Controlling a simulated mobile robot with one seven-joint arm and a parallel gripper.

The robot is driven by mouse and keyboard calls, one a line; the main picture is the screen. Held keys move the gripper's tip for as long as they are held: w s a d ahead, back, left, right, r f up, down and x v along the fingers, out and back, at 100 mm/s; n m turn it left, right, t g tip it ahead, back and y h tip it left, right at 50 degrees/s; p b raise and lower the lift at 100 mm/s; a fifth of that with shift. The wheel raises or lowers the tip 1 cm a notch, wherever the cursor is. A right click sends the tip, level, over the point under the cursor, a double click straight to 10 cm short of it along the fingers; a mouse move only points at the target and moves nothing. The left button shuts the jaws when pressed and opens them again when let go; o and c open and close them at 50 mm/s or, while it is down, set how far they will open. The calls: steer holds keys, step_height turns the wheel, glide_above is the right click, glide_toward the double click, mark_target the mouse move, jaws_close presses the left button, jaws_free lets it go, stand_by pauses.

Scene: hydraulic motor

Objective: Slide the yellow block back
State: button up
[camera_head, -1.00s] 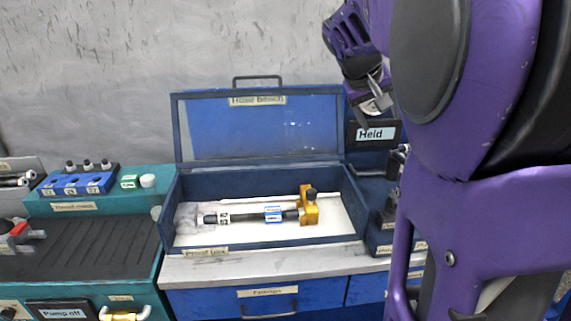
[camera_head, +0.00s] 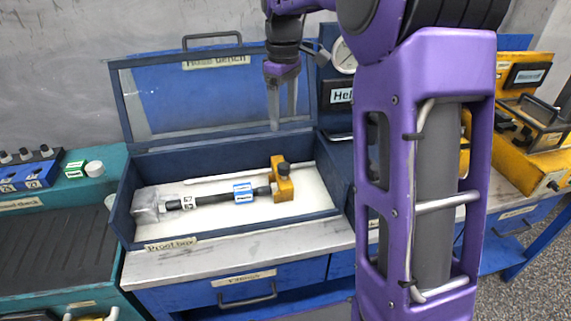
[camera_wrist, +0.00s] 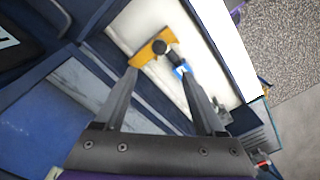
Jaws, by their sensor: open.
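The yellow block (camera_head: 283,180) stands near the right end of the open proof box (camera_head: 123,199), with a dark knob on it. A dark hose (camera_head: 212,199) with a blue-and-white tag runs from a clear fitting at the left to the block. My gripper (camera_head: 283,122) is open and empty, pointing down above the back of the box, in front of the raised lid. In the wrist view the yellow block (camera_wrist: 150,50) shows beyond and between my two fingers (camera_wrist: 160,85). I see no contact with it.
The box's blue lid (camera_head: 215,95) stands raised at the back. A pale rod (camera_head: 225,177) lies behind the hose. A gauge (camera_head: 343,55) and a dark display are right of the lid. A teal bench (camera_head: 45,240) is at left, yellow equipment (camera_head: 555,145) at right.

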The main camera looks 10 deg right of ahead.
mark_target(284, 165)
step_height(284, 165, down, 16)
steer(key=b, duration=0.3)
steer(key=shift+r, duration=0.1)
jaws_close()
stand_by(1.3)
